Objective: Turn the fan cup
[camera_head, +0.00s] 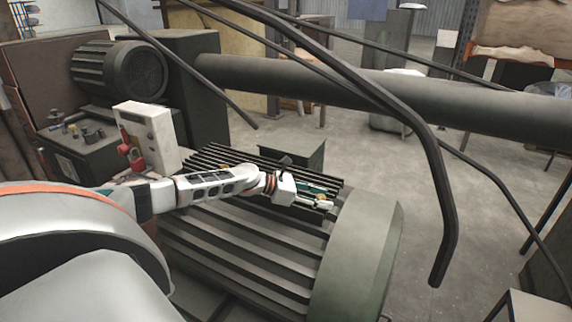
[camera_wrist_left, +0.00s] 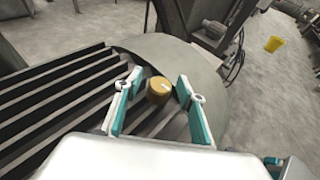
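A small brass-coloured round cup (camera_wrist_left: 158,88), which I take to be the fan cup, stands on the ribbed motor housing near its rounded end cover (camera_head: 362,255). In the head view it is tiny and mostly hidden by the gripper. My left gripper (camera_head: 316,195) is over the housing near that cover. In the left wrist view its teal-lined fingers (camera_wrist_left: 158,96) are spread on either side of the cup, with visible gaps. The fingers look open; contact with the cup does not show. My right gripper is not recognisable in either view.
A dark bent pipe (camera_head: 437,170) hangs across the right side, and a thick dark tube (camera_head: 350,92) runs behind the housing. A light box with a red part (camera_head: 150,137) stands left of the gripper. Open floor (camera_head: 490,250) lies at the right.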

